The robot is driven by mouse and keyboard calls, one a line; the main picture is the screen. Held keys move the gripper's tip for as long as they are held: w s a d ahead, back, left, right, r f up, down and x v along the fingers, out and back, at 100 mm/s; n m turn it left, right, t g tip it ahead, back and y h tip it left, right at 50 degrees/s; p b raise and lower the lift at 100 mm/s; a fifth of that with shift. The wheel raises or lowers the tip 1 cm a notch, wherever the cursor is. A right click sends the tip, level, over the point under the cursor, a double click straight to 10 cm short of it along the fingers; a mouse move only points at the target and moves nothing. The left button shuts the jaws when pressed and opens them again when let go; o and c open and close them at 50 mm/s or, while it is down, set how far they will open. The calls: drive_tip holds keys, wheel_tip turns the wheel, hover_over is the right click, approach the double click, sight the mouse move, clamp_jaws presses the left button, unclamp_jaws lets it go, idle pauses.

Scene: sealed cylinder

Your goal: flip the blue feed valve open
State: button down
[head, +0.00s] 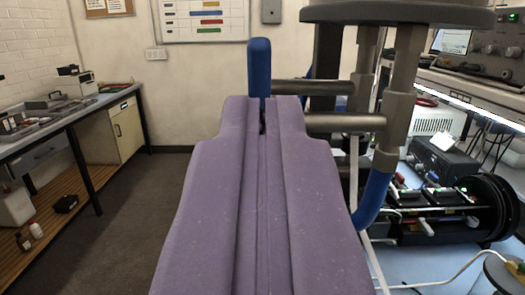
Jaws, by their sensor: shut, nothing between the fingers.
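The blue feed valve handle (260,62) stands upright in the upper middle of the head view, at the left end of a grey horizontal pipe (312,87). Its lower end is hidden behind my gripper. My gripper (263,103) is the long purple shape reaching up the middle. Its two fingers are shut together along a centre seam, with nothing between them. The fingertips overlap the foot of the handle in the picture; I cannot tell whether they touch it.
A second grey pipe (345,123) sticks out just right of my fingertips. Thick grey uprights (401,90) and a blue pipe bend (374,197) stand at right, under a dark round plate (400,12). Benches line both sides. The floor (140,200) at left is clear.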

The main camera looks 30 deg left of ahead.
drive_tip(key=v, duration=1)
drive_tip(key=shift+f+p, duration=0.2)
drive_tip(key=shift+p, duration=0.2)
drive_tip(key=shift+a, duration=0.1)
